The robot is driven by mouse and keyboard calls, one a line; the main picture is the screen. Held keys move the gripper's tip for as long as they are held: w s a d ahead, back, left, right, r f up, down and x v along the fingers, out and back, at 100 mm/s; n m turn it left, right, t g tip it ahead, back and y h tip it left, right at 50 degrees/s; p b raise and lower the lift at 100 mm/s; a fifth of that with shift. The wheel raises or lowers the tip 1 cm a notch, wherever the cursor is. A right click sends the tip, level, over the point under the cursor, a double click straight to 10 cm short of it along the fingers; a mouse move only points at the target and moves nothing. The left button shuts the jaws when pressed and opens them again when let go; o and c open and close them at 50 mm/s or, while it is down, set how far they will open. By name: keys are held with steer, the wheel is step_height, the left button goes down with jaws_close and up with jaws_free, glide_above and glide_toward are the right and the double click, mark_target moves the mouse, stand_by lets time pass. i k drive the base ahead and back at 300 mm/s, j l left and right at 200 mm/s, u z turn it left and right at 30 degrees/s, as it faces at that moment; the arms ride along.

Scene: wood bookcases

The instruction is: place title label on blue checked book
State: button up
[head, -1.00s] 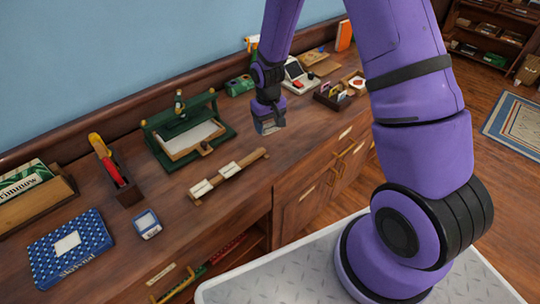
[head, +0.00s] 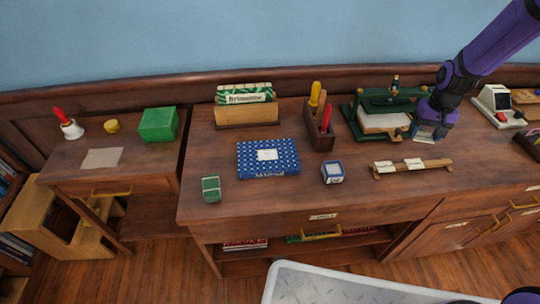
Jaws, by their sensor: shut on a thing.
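The blue checked book (head: 251,165) lies flat on the desk left of centre, with a pale rectangular patch on its cover and light lettering near its front edge. My gripper (head: 429,131) is far to the right of the book, beside the green press and behind the wooden rail. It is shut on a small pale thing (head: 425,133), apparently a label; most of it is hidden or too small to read. The wooden rail (head: 437,164) carries two white labels (head: 414,163).
A blue-and-white box (head: 332,173) and a green box (head: 211,189) stand near the book. Behind are a wooden card box (head: 247,115), a tool holder (head: 318,137) and the green press (head: 366,101). Bare desk lies in front of the book.

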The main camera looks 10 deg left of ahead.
mark_target(268, 154)
steer(key=j, duration=0.8)
steer(key=k+j+z, duration=0.1)
steer(key=j, duration=0.7)
